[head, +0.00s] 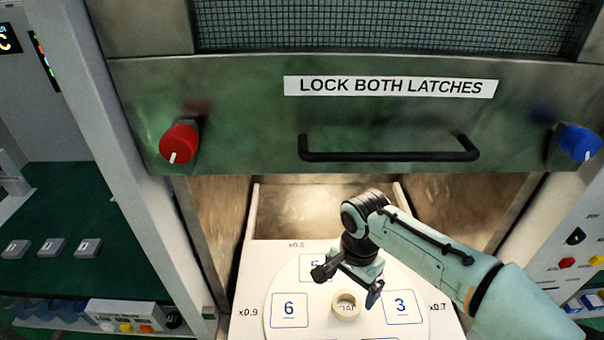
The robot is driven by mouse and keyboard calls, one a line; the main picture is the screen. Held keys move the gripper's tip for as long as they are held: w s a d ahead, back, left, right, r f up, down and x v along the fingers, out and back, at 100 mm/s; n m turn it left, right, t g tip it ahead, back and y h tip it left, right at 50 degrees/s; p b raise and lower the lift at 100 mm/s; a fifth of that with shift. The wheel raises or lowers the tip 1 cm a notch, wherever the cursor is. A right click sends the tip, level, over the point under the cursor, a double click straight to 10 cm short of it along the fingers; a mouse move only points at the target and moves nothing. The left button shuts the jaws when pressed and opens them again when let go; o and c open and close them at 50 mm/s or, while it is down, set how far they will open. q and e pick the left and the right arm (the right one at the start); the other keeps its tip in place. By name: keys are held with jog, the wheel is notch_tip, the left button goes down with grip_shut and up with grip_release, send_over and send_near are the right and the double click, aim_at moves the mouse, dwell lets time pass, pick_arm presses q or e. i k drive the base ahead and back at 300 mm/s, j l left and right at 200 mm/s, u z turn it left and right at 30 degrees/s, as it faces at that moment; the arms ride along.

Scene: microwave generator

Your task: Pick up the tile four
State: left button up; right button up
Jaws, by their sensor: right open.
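No tile marked four can be made out. Three small grey tiles lie in a row on the green surface at the left: a left tile (16,249), a middle tile (51,247) and a right tile (88,248). Their marks are too small to read surely. My right gripper (347,286) is open and empty, its fingers spread above a round white plate (277,277). The plate has printed squares marked 6 (289,309), 3 (403,306) and a partly hidden 5 (315,265). My left gripper is not in view.
A raised metal door (240,110) with a black handle (390,155), red knob (179,143) and blue knob (579,142) hangs behind. A white post (105,150) separates the green surface (70,200) from the plate.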

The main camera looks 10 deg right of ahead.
aim_at(52, 247)
jog(key=k+j, duration=0.8)
jog(key=k, duration=0.05)
